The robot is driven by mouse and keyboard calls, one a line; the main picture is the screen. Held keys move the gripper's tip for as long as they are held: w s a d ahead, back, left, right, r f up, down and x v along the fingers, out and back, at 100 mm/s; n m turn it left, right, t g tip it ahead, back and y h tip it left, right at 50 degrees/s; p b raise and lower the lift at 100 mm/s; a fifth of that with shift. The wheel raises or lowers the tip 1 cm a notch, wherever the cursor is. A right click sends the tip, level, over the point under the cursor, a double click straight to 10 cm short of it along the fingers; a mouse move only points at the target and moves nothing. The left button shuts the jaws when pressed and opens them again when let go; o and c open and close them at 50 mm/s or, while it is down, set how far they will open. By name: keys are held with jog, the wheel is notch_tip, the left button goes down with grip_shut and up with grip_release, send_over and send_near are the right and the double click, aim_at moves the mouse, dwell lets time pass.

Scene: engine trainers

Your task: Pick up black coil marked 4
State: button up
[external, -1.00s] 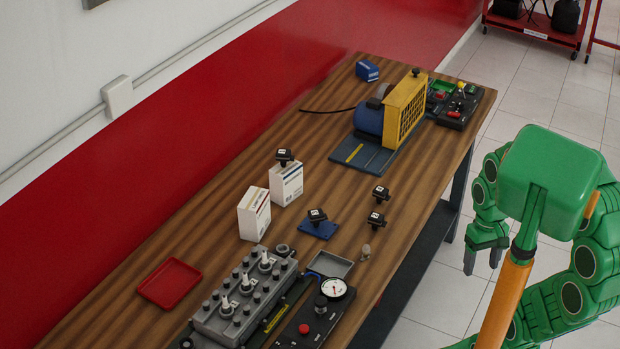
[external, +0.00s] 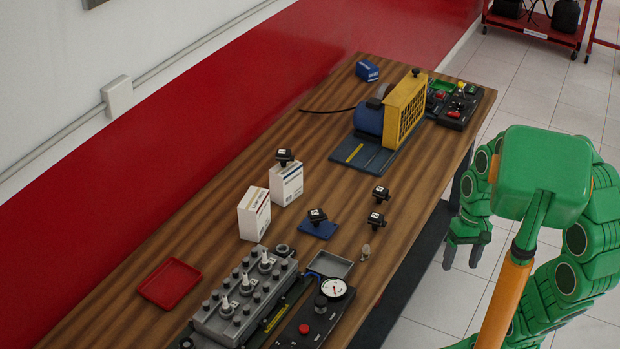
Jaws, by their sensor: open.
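Several small black coils stand on and around the wooden workbench. One black coil (external: 284,156) sits on top of a white box. Another coil (external: 317,216) sits on a blue pad. Two more coils, the upper one (external: 381,194) and the lower one (external: 376,220), stand on the bare wood to the right. Each has a pale mark on top, too small to read, so I cannot tell which is marked 4. My gripper (external: 466,250) is open and empty, off the right edge of the bench, apart from every coil.
Two white boxes (external: 254,214) stand left of the blue pad (external: 319,229). A grey engine block (external: 222,320), a gauge panel (external: 318,318) and a red tray (external: 170,284) lie at the near end. A yellow-guarded blue machine (external: 403,108) stands farther back. Bare wood surrounds the right-hand coils.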

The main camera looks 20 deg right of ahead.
jog(key=w+a+r+m+t+y, duration=0.2)
jog(key=w+a+m+y, duration=0.35)
jog(key=w+a, duration=0.8)
jog(key=m+t+y, duration=0.5)
jog(key=m+t, duration=0.3)
jog(key=m, duration=0.6)
send_over(381, 190)
jog(key=s+a, duration=0.6)
jog(key=s, duration=0.3)
notch_tip(381, 190, down, 6)
jog(key=w+d+f+m+h, duration=0.1)
jog(key=w+d+f+m, duration=0.1)
jog(key=d+f, duration=0.1)
jog(key=w+d+f+m+t+h, duration=0.1)
jog(key=d+f+m, duration=0.2)
jog(key=f, duration=0.2)
jog(key=w+d+f+m+t+h, duration=0.1)
jog(key=w+d+f+m, duration=0.1)
jog(key=f+m, duration=0.1)
jog(key=shift+w+d+f+h, duration=0.25)
jog(key=shift+w+d+f, duration=0.1)
jog(key=shift+d+f, duration=0.1)
jog(key=shift+x, duration=3.9)
jog(key=shift+f, duration=0.1)
